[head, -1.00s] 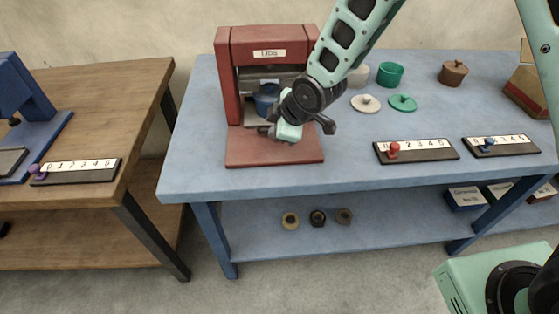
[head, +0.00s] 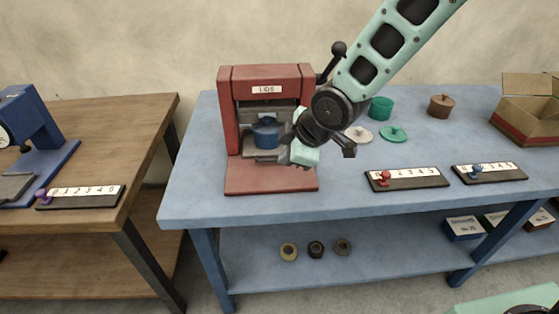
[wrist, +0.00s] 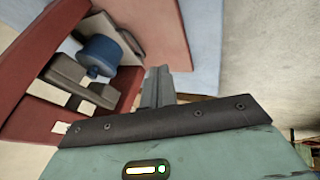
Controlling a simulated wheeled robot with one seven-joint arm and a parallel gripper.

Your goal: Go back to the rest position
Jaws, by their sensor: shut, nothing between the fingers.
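My gripper (head: 264,160) is shut and empty, in front of the red press labelled "LIDS" (head: 266,72). Its closed fingers also show in the wrist view (wrist: 158,86), pointing past the press. A blue lidded pot (head: 266,131) sits inside the press, and it also shows in the wrist view (wrist: 100,54). The fingers appear apart from the pot. My arm reaches in from the upper right and hides part of the press's right side. A black lever with a ball knob (head: 338,48) stands up at that side.
On the blue table (head: 200,180) are a green pot (head: 381,108), a white lid (head: 359,133), a green lid (head: 393,133), a brown pot (head: 441,105), two number strips (head: 407,183) and a cardboard box (head: 530,120). A wooden table (head: 110,140) stands left.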

